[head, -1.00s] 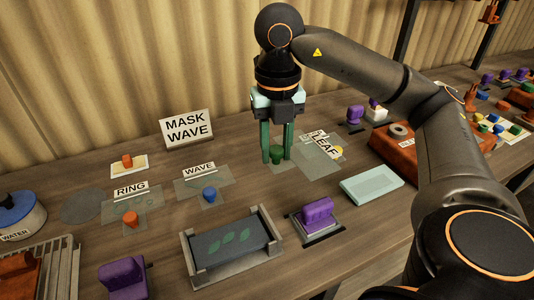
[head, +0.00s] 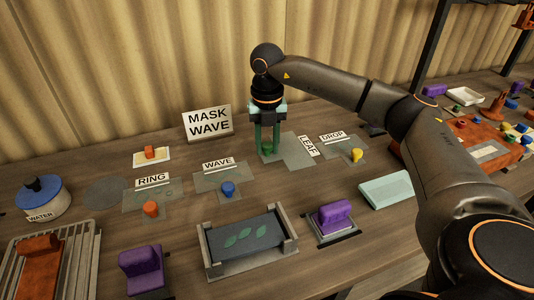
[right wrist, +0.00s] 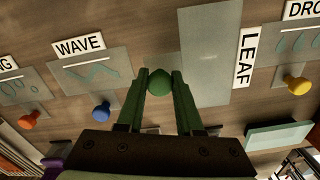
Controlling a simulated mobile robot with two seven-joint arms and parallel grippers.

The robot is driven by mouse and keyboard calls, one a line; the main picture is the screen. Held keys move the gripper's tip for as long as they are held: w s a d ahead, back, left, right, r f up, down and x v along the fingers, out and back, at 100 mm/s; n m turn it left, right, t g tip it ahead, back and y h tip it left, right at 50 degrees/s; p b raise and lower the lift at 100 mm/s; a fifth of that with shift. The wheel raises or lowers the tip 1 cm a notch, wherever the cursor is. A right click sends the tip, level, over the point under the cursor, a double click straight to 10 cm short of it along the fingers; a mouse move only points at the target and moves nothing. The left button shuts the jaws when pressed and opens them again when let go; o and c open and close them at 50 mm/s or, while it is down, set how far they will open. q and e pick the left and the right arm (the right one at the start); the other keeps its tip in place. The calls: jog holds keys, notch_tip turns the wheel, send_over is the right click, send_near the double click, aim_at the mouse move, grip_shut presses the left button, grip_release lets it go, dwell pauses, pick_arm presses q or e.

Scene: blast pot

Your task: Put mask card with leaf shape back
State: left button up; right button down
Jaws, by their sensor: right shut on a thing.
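The leaf mask card (head: 290,152) is a flat grey sheet, with its LEAF label (head: 308,146) at the right edge and a green knob (head: 268,146) at the left. The label reads sideways, so the card lies turned relative to its neighbours. My right gripper (head: 268,148) points down and is shut on the green knob, which also shows between the fingers in the right wrist view (right wrist: 160,82). I cannot tell whether the card touches the table. No leaf cutouts show on it. My left gripper is not in view.
The wave card (head: 222,177) with a blue knob is left of the leaf card; the drop card (head: 345,149) with a yellow knob is close right. The MASK WAVE sign (head: 208,123) stands behind. A dark leaf-marked plate (head: 265,246) sits in a frame in front.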

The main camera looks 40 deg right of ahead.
aim_at(267, 154)
jog(key=shift+w+f, duration=0.1)
jog(key=shift+f, duration=1.6)
jog(key=shift+f, duration=0.15)
jog(key=c, duration=0.6)
grip_release()
jog(key=shift+o, duration=0.2)
notch_tip(267, 154, up, 12)
jog(key=shift+r+p, duration=0.2)
jog(key=shift+p, duration=0.1)
